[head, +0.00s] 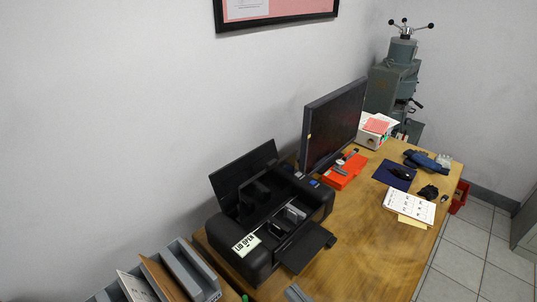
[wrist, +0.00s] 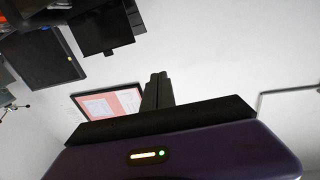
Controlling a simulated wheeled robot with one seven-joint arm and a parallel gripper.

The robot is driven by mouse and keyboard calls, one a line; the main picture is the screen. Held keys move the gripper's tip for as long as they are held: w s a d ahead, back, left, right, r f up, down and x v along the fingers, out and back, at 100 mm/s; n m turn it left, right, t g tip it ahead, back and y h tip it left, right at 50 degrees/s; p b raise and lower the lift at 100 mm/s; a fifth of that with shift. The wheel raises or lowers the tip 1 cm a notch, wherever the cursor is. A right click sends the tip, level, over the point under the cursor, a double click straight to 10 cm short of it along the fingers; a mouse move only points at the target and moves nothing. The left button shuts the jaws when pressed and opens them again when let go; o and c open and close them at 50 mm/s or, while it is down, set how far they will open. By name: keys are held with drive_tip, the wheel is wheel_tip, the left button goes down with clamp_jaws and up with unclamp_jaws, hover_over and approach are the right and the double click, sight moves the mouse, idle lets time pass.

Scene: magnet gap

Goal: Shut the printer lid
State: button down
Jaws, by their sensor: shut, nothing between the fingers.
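The black printer (head: 318,200) stands on the wooden desk in the head view, with its lid (head: 243,168) raised and leaning back toward the wall. A white label reading "LID OPEN" (head: 247,244) is on its front left. The output tray (head: 306,248) sticks out in front. In the wrist view, which looks upside down, the raised lid (wrist: 101,28) appears as a dark panel at top left. My gripper (wrist: 158,76) shows in the wrist view, shut and empty, apart from the lid in the picture. I cannot make out my gripper in the head view.
A monitor (head: 333,125) stands just right of the printer, and shows in the wrist view (wrist: 42,62). An orange box (head: 342,172) lies before it. A grey file rack (head: 190,268) with folders stands left of the printer. Desk (head: 370,255) is clear at front right.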

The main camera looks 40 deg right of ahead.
drive_tip(key=w+d+r+m+h, duration=0.1)
drive_tip(key=w+d, duration=0.3)
drive_tip(key=w, duration=0.5)
drive_tip(key=w+d+r+p, duration=0.15)
drive_tip(key=w+d, duration=0.35)
drive_tip(key=w, duration=0.5)
drive_tip(key=w+d+r+m+h, duration=0.15)
drive_tip(key=w+d, duration=0.25)
drive_tip(key=w, duration=0.5)
drive_tip(key=w+d+r+n+g+y, duration=0.25)
drive_tip(key=w+d+r+g, duration=0.45)
drive_tip(key=w+d+r, duration=0.8)
drive_tip(key=s+a+f+n+g+y, duration=0.2)
drive_tip(key=s+f+g+y, duration=0.1)
drive_tip(key=s+f+g, duration=0.5)
wheel_tip(320, 180, down, 10)
drive_tip(key=s+t+p, duration=0.1)
drive_tip(key=p, duration=0.4)
drive_tip(key=shift+s, duration=0.2)
